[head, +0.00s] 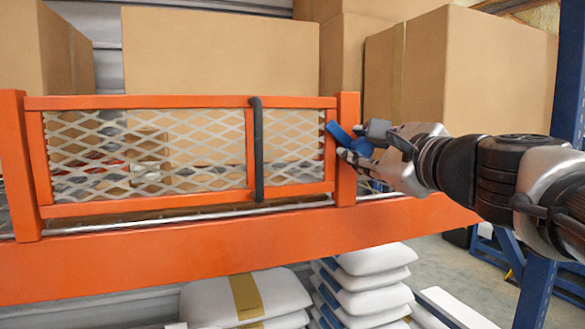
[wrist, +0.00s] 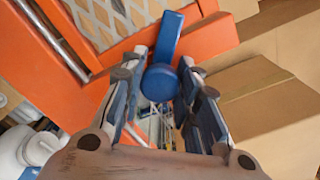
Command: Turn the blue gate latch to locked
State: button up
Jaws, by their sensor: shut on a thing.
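The blue gate latch (head: 339,133) is on the right post of the orange gate frame. Its lever slants up and left from the round hub, across the post toward the gate's edge. In the wrist view the lever (wrist: 168,38) points up, slightly right, over the orange frame, and the hub (wrist: 160,83) sits between the fingers. My gripper (head: 366,141) comes in from the right and is shut on the latch near its hub. The fingers (wrist: 164,78) hide part of the latch in the head view. The mesh gate (head: 250,150) stands upright, in line with its posts.
A dark vertical handle (head: 257,150) is on the gate. Large cardboard boxes (head: 220,50) stand behind it, with another box (head: 470,70) behind my arm. An orange beam (head: 230,250) runs below the gate. White sacks (head: 250,297) are stacked underneath. A blue upright (head: 568,90) stands right.

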jog(key=n+b, duration=0.4)
jog(key=shift+f, duration=0.15)
jog(key=shift+n+b, duration=1.45)
jog(key=shift+n, duration=0.45)
jog(key=o, duration=1.1)
